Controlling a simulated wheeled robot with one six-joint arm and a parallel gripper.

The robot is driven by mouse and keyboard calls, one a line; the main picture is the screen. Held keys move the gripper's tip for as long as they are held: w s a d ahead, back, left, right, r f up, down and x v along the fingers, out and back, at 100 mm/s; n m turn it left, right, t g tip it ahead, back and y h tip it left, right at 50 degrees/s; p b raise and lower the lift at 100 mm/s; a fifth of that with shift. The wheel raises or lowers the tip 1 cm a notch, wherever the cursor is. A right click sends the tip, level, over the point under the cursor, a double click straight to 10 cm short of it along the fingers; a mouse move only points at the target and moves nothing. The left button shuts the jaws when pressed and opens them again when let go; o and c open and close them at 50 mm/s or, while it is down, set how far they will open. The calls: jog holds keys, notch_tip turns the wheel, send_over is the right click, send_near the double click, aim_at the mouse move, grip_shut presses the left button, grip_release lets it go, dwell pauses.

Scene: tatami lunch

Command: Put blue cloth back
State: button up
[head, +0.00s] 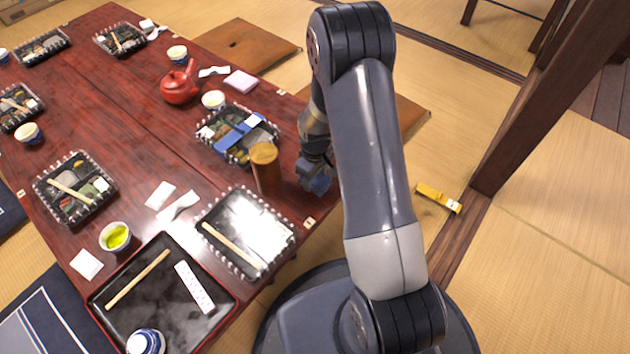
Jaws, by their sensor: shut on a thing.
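My gripper (317,172) is at the right edge of the red-brown table, just right of a brown cylinder. It is shut on a small bunched blue cloth (314,183), which hangs at the fingertips near the table edge. My arm and the gripper hide part of it, and I cannot tell whether it touches the table. A brighter blue strip (232,135) lies across a filled black lunch box (213,124) to the left.
The brown cylinder (265,170) stands upright close to the gripper. A yellow object (438,198) lies on the floor by a wooden post.

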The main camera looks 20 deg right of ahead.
jog(key=shift+f, duration=0.55)
jog(key=shift+f, duration=0.2)
jog(key=o, duration=0.9)
jog(key=shift+o, duration=0.2)
notch_tip(320, 180, up, 12)
jog(key=p, duration=0.5)
jog(key=shift+r, duration=0.25)
jog(key=shift+f, duration=0.1)
